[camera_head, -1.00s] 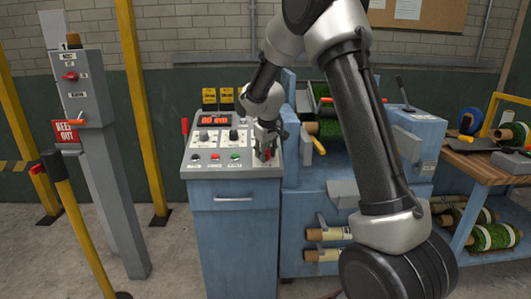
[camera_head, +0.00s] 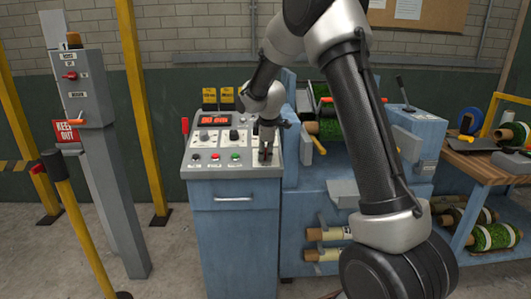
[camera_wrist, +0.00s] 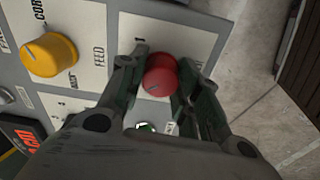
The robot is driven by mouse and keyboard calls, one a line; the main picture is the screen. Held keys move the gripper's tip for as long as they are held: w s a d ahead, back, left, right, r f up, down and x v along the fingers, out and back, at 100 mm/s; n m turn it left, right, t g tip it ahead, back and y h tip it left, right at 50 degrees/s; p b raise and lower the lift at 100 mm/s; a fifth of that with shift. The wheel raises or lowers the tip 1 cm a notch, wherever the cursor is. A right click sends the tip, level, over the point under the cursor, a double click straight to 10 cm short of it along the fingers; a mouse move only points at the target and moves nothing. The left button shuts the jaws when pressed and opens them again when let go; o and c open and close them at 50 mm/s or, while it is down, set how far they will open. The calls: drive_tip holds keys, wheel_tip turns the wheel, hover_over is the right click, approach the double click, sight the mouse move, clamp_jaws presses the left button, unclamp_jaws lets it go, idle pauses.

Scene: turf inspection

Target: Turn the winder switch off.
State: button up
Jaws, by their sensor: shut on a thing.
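The blue control console (camera_head: 234,196) stands in the middle of the head view, with a sloped grey panel on top. My gripper (camera_head: 266,157) reaches down onto the right side of this panel. In the wrist view my gripper (camera_wrist: 160,85) has its two dark fingers on either side of a round red knob (camera_wrist: 160,74) and is shut on it. The knob sits on a white label plate whose lettering is mostly hidden, and a short mark shows on its face. In the head view the knob is hidden behind the fingers.
A yellow knob (camera_wrist: 50,54) beside a FEED label lies left of my gripper in the wrist view. The panel has several push buttons (camera_head: 215,156) and a red display (camera_head: 213,121). A machine with turf rolls (camera_head: 325,130) stands right; a grey post (camera_head: 110,170) left.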

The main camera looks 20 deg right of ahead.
drive_tip(key=shift+n, duration=0.6)
drive_tip(key=o, duration=1)
drive_tip(key=shift+r, duration=0.1)
drive_tip(key=v, duration=1.1)
drive_tip(key=shift+s+r, duration=0.15)
drive_tip(key=shift+r, duration=0.25)
